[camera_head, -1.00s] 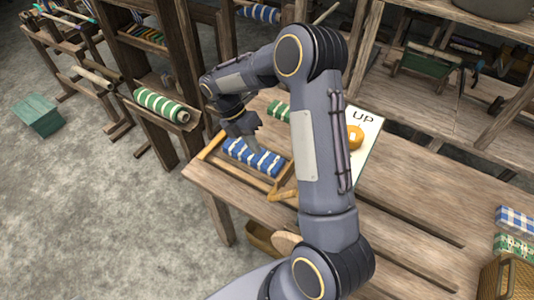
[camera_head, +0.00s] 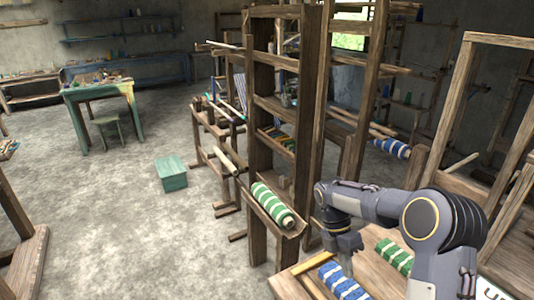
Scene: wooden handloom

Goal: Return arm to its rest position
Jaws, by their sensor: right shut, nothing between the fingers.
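My right arm, grey with a black elbow, comes in at the lower right. Its gripper (camera_head: 348,243) points down above the wooden table near the tray, shut and empty. Below it a blue-and-white striped cloth roll (camera_head: 343,282) lies in a wooden tray (camera_head: 313,263). A gap shows between the gripper and the roll. A green-and-white roll (camera_head: 396,256) lies right of the gripper, partly behind my arm. My left gripper is out of the picture.
A wooden loom frame (camera_head: 259,130) with a green-striped roll (camera_head: 272,204) stands just left of the arm. A green box (camera_head: 171,173) sits on open grey floor. A green-legged table (camera_head: 98,88) stands farther back.

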